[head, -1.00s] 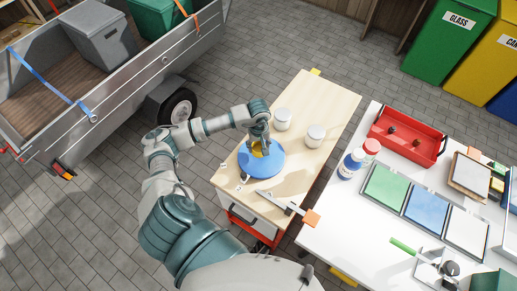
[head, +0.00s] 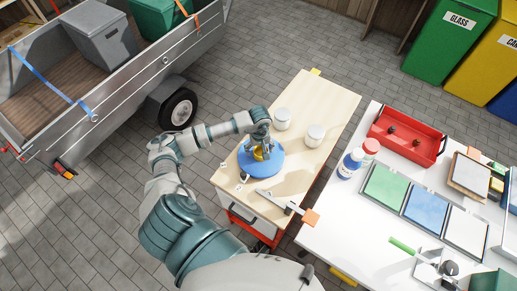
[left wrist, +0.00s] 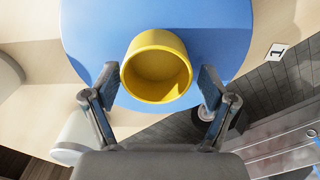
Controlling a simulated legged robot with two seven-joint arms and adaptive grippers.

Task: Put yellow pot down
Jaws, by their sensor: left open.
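The yellow pot (left wrist: 157,68) stands on the round blue disc (left wrist: 215,30) and shows its open, empty inside in the left wrist view. In the head view the pot (head: 259,154) is partly covered by my gripper, above the blue disc (head: 262,170) on the wooden bench top. My left gripper (left wrist: 160,78) is open, with one finger on each side of the pot and visible gaps between the fingers and its wall. In the head view my left gripper (head: 260,146) points down at the pot. My right gripper is not in view.
Two white jars (head: 283,118) (head: 315,135) stand behind and right of the disc. A bar with an orange end (head: 311,217) lies near the bench's front edge. A white table (head: 330,228) with a red tray (head: 404,140), bottles and coloured panels is at right.

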